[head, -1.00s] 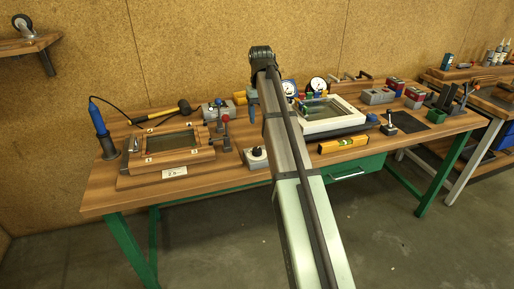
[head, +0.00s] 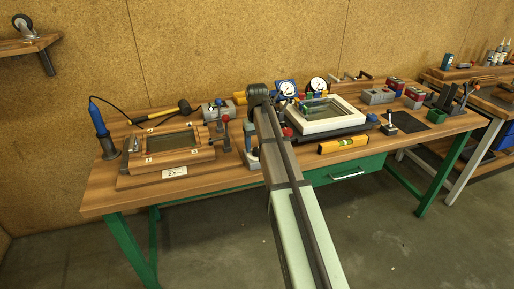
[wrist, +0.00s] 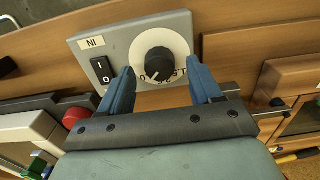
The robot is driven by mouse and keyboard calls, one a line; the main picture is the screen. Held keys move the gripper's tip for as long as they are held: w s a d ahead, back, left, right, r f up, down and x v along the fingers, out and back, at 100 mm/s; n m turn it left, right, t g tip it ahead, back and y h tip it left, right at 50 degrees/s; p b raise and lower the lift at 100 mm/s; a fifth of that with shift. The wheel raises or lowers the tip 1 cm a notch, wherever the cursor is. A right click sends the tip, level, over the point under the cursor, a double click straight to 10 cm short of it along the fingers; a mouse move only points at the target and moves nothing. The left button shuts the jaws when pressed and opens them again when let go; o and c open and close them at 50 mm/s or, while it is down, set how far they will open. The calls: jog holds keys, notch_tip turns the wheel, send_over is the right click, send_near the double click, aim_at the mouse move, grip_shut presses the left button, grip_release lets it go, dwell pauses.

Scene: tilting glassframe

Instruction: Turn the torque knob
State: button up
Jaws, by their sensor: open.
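The torque knob (wrist: 160,64) is black on a white round dial with printed markings, on a grey control box (wrist: 118,48) in the wrist view. A black I/O switch (wrist: 102,70) and a small label sit on the box left of the dial. My gripper (wrist: 160,74) is open, with one blue finger on each side of the knob and a visible gap between knob and fingers. I cannot tell how deep the fingertips reach. In the head view my arm hides the knob.
A wooden frame fixture (head: 172,143) stands left, with a small display (head: 175,172) in front. A red-topped part (wrist: 76,115) is close to the left finger. A white frame (head: 325,118) and yellow level (head: 342,145) are right of my arm.

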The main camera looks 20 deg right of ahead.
jog(key=shift+f, duration=0.85)
jog(key=shift+c, duration=0.3)
jog(key=c, duration=1)
jog(key=n, duration=0.8)
jog(key=shift+n, duration=0.3)
